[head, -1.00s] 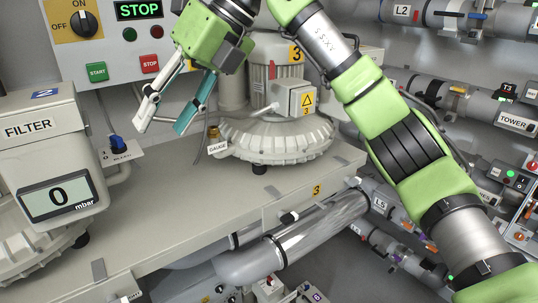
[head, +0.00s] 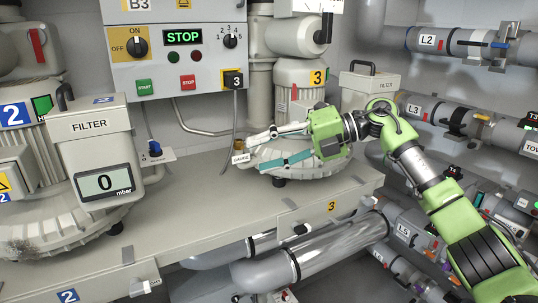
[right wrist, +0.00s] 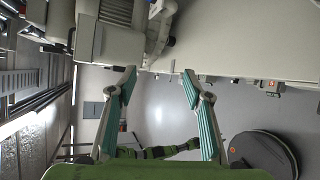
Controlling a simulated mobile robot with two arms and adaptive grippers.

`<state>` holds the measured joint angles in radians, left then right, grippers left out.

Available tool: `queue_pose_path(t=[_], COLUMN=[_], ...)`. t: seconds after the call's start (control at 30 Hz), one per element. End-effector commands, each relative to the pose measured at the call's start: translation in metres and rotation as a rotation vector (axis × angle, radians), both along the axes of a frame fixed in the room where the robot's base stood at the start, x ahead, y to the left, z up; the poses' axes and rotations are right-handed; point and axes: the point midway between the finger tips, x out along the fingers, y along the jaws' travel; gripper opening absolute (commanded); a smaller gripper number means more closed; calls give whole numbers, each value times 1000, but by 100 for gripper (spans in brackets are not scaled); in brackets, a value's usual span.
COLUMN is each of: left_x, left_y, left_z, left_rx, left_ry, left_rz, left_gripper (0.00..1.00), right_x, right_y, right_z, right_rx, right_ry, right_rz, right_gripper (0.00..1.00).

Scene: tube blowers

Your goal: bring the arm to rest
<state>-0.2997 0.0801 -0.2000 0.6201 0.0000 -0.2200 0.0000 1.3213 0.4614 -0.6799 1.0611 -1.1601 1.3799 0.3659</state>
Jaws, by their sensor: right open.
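My right arm (head: 440,190) comes in from the lower right of the head view and bends left at its wrist. My right gripper (head: 256,155) is open and points left, in front of the blower marked 3 (head: 300,158). One finger is white on top and the lower one shows a teal pad. In the right wrist view the gripper (right wrist: 159,74) is open with nothing between its two teal-padded fingers. My left gripper is not in either view.
A control panel (head: 160,66) with a lit STOP display hangs behind. A filter box (head: 92,150) with a gauge reading 0 stands at left. Pipes marked L2 (head: 455,42) and L3 (head: 440,112) run along the right.

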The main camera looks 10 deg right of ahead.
Motion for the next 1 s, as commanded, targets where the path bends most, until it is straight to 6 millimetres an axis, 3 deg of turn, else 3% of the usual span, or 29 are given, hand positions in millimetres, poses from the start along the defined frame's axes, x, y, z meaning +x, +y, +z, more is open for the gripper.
queue_pose_path(t=[0.43,0.57,0.7,0.8,0.87,1.0], left_x=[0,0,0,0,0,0], left_y=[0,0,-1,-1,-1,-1], left_z=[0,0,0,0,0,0], left_rx=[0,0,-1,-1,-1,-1], left_ry=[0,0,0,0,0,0], left_rz=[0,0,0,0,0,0], left_gripper=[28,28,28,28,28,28], right_x=[3,3,4,6,8,17], right_y=[-3,12,45,57,55,26], right_z=[-3,-7,-8,-5,-5,-22], right_rx=[17,91,326,549,677,941], right_ry=[8,7,17,58,97,229], right_rz=[-13,-23,-83,-180,-258,-491], right_gripper=[46,46,46,46,46,46])
